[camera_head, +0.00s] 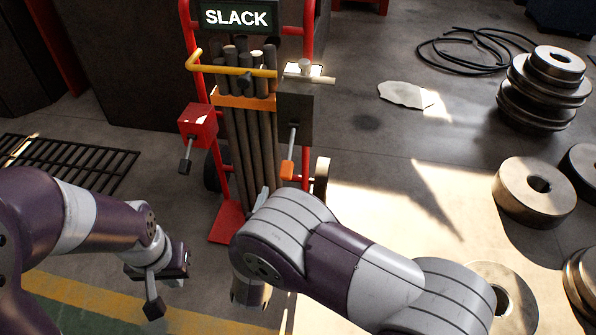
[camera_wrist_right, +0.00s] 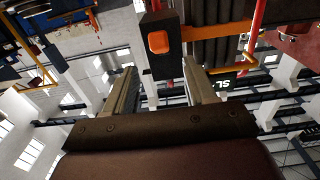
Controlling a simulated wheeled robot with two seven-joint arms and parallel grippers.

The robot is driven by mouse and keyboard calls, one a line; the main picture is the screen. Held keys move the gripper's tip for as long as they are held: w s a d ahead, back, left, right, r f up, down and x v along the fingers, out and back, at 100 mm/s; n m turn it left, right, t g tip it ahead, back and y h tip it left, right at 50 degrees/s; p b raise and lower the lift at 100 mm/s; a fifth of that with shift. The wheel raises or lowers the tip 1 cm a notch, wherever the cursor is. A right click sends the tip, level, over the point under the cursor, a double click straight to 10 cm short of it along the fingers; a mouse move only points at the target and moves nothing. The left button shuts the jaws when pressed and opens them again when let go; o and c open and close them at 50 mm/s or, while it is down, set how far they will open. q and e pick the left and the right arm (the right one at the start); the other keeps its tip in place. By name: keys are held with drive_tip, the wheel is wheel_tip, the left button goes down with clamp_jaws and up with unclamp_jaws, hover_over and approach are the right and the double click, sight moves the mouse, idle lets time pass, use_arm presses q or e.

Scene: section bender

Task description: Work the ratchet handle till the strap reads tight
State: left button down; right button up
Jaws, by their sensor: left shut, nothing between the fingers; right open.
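A red hand truck (camera_head: 311,38) carries a bundle of upright grey pipes (camera_head: 240,145) with an orange strap (camera_head: 243,101) across them. A sign (camera_head: 236,17) above reads SLACK. A grey box (camera_head: 295,112) at the strap's right end has a lever with an orange tip (camera_head: 287,171), which hangs down. In the right wrist view the orange tip (camera_wrist_right: 159,42) shows beyond and between the fingers of my open, empty right gripper (camera_wrist_right: 163,85). In the head view my right arm mostly hides that gripper. My left gripper (camera_head: 154,306) is shut and empty at the lower left.
A red box (camera_head: 198,124) with a small lever hangs on the truck's left side, below a yellow bar (camera_head: 194,62). A black grate (camera_head: 75,160) lies at left. Heavy steel rollers (camera_head: 535,190) and a coiled cable (camera_head: 465,52) occupy the right floor.

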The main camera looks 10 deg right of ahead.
sight(288, 161)
drive_tip(key=b+x, duration=0.1)
drive_tip(key=x, duration=0.2)
drive_tip(key=b+x, duration=0.2)
drive_tip(key=x, duration=0.2)
drive_tip(key=b+x, duration=0.1)
drive_tip(key=x, duration=0.2)
drive_tip(key=shift+w+d+f+b, duration=0.1)
drive_tip(key=shift+w+f+b, duration=0.05)
drive_tip(key=shift+f+b, duration=0.2)
drive_tip(key=shift+w+d+r, duration=0.15)
drive_tip(key=shift+w+r, duration=0.05)
drive_tip(key=shift+w, duration=0.35)
clamp_jaws()
drive_tip(key=shift+r, duration=0.1)
